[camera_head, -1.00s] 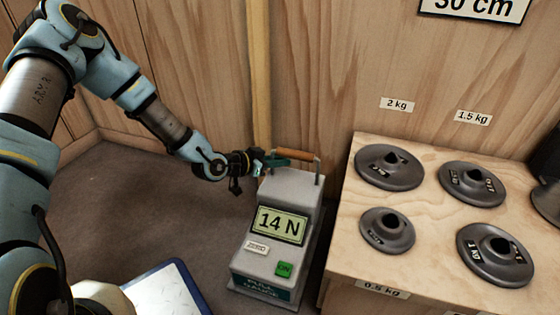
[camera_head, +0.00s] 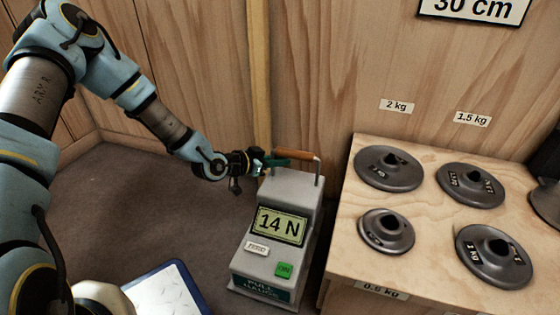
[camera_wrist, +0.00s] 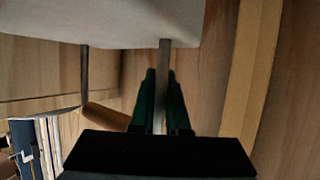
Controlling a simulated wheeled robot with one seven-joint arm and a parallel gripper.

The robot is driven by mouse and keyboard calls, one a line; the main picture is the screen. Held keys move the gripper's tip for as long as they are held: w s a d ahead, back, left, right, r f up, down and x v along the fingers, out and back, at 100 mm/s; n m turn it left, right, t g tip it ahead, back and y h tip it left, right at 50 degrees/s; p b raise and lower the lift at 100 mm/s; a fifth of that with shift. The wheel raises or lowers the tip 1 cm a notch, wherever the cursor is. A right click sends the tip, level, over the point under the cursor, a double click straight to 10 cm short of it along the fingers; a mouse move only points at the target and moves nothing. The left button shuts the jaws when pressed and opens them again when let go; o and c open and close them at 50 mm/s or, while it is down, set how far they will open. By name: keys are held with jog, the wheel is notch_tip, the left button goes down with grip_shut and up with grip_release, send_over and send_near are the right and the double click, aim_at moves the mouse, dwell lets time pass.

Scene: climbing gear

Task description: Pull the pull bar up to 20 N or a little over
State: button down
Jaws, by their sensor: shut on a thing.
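The pull gauge (camera_head: 272,235) is a grey box standing on the floor. Its display (camera_head: 280,226) reads 14 N, and a green ON button (camera_head: 284,271) is below it. The pull bar (camera_head: 298,155) has a wooden grip on two metal posts above the gauge's top. My gripper (camera_head: 280,162) is shut on the pull bar at its left end. In the wrist view, the green fingers (camera_wrist: 161,100) lie on either side of one metal post, with the wooden grip (camera_wrist: 105,116) beside them. The bar's end between the jaws is partly hidden.
A wooden bench (camera_head: 345,270) on the right holds several dark weight discs, close to the gauge. A wooden wall and a vertical batten (camera_head: 259,80) are just behind. A blue-edged plate (camera_head: 165,290) lies at the lower left.

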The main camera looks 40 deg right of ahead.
aim_at(273, 150)
jog(key=shift+r+p, duration=1.5)
jog(key=shift+r, duration=0.55)
dwell(0.6)
jog(key=shift+f, duration=0.15)
dwell(0.4)
jog(key=shift+f+b, duration=1.3)
jog(key=shift+f, duration=0.65)
jog(key=c, duration=0.8)
grip_release()
jog(key=shift+c, duration=0.2)
jog(key=shift+f, duration=0.1)
